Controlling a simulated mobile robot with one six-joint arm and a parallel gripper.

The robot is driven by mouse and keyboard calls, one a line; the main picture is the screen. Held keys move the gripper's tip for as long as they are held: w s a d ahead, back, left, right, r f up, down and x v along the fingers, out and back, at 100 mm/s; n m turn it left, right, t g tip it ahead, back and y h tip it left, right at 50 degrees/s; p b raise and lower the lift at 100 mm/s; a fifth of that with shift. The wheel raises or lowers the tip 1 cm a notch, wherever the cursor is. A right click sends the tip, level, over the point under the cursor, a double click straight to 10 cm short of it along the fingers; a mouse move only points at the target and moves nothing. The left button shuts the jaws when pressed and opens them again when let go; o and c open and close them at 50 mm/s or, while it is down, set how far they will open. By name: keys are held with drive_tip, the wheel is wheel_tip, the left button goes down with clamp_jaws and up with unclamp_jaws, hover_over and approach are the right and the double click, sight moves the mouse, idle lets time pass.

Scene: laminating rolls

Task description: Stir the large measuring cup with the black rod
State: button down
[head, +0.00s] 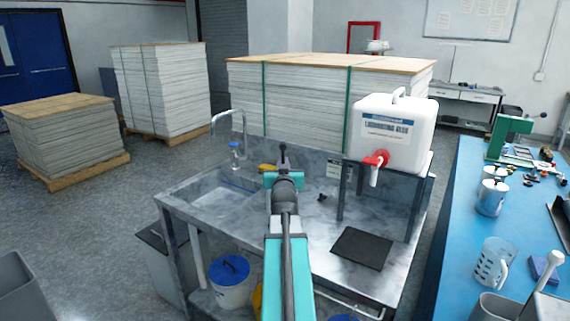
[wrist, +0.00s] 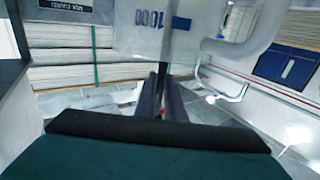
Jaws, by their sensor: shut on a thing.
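My gripper (wrist: 162,98) is shut on the thin black rod (wrist: 166,60), which runs up between its fingers in the wrist view. It also shows end-on beyond my teal arm in the head view (head: 283,155), over the sink counter. A large whitish measuring cup (wrist: 135,38), with an upside-down 1000 mark, a blue label and a curved handle, fills the top of the wrist view. The rod overlaps the cup there; I cannot tell whether its end is inside. In the head view my arm appears to hide this cup.
The metal sink counter (head: 322,238) has a tap (head: 215,122), a dark mat (head: 362,248) and a white glue tank (head: 392,135) with a red spout. Board stacks stand behind.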

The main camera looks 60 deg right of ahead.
drive_tip(key=shift+r+p, duration=3.95)
drive_tip(key=shift+r, duration=4.15)
wheel_tip(320, 180, up, 4)
drive_tip(key=shift+p, duration=0.75)
